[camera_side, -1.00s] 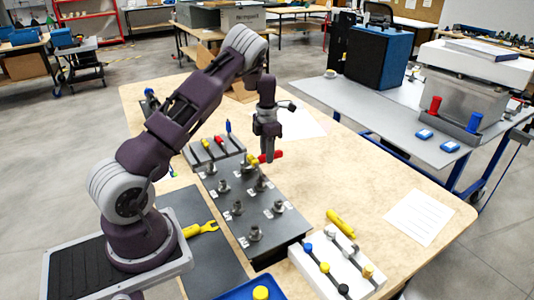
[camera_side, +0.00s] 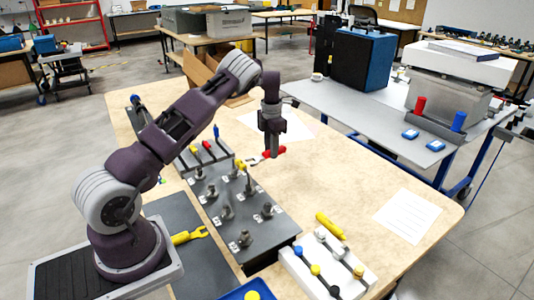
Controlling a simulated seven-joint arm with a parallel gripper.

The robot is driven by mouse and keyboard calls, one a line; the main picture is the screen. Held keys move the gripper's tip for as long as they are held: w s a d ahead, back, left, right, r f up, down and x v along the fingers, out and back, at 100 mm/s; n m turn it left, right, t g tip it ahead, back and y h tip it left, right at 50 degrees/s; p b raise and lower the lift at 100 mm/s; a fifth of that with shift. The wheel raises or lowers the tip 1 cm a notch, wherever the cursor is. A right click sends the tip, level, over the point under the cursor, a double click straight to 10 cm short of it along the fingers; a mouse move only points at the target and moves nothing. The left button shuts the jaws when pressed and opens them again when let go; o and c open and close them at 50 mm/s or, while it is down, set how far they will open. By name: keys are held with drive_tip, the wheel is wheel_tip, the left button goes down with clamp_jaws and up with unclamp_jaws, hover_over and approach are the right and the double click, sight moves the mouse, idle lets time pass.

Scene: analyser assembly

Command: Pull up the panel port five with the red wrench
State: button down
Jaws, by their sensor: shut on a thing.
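My gripper (camera_side: 270,148) points down above the far right edge of the dark port panel (camera_side: 262,240), shut on the red wrench. The wrench's red handle (camera_side: 277,151) sticks out to the right of the fingers. Its pale metal head (camera_side: 256,160) points left toward the panel's far end. The panel bears several grey metal ports, among them a near one (camera_side: 245,238) and one with a raised stem (camera_side: 249,187) just below the wrench head. The port numbers are too small to read. I cannot tell whether the wrench head touches a port.
A grey rack (camera_side: 205,158) with yellow, red and blue pieces stands behind the panel. A yellow wrench (camera_side: 188,235) lies left of the panel. A white holder (camera_side: 318,272) with coloured knobs and a yellow tool (camera_side: 330,225) sit in front right. The table's right side is mostly clear.

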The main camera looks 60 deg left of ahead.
drive_tip(key=shift+w+r, duration=0.6)
drive_tip(key=shift+w, duration=0.1)
wheel_tip(320, 180, up, 7)
drive_tip(key=shift+f, duration=0.1)
